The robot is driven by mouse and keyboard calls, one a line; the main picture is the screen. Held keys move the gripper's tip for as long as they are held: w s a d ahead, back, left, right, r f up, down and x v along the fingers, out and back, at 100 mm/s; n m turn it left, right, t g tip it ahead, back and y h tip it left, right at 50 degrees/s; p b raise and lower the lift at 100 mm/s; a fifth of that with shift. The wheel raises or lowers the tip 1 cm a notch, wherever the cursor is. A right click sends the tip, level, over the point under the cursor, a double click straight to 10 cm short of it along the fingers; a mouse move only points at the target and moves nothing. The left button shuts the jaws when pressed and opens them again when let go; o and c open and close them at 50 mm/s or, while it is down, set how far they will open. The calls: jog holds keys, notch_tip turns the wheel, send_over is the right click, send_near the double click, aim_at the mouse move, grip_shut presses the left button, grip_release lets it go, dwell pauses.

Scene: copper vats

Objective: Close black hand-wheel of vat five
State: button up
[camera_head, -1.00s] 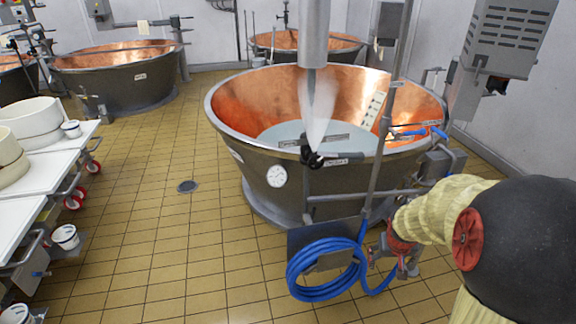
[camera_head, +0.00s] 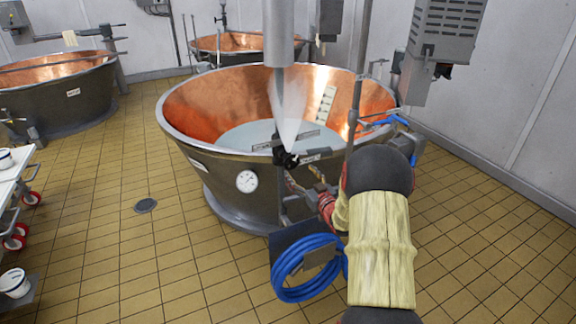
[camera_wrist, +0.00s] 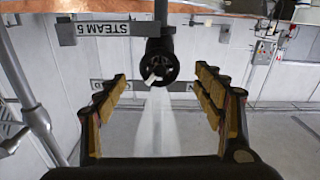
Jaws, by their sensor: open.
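The black hand-wheel (camera_head: 286,158) sits at the near rim of the large copper vat (camera_head: 185,128). In the wrist view the hand-wheel (camera_wrist: 163,66) is near the picture's centre, beside a "STEAM 5" label (camera_wrist: 103,28). A white steam-like plume (camera_head: 289,100) shows above the wheel in the head view and streams from it in the wrist view. My gripper (camera_wrist: 160,78) is open, with a finger on either side of the view. The wheel appears ahead of and between the fingertips, not gripped. In the head view my gripper (camera_head: 305,180) is just right of the wheel, partly hidden.
A coiled blue hose (camera_head: 302,268) hangs below the vat's front. A round dial (camera_head: 246,181) is on the vat's side. A vertical grey pipe (camera_head: 281,35) stands above the wheel. A white cart (camera_head: 12,175) is at far left.

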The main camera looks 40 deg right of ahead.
aim_at(293, 165)
jog(key=b+x, duration=0.2)
jog(key=x, duration=0.5)
jog(key=shift+w+d+f, duration=0.1)
jog(key=shift+w, duration=0.1)
jog(key=shift+c, duration=0.3)
jog(key=c, duration=1.1)
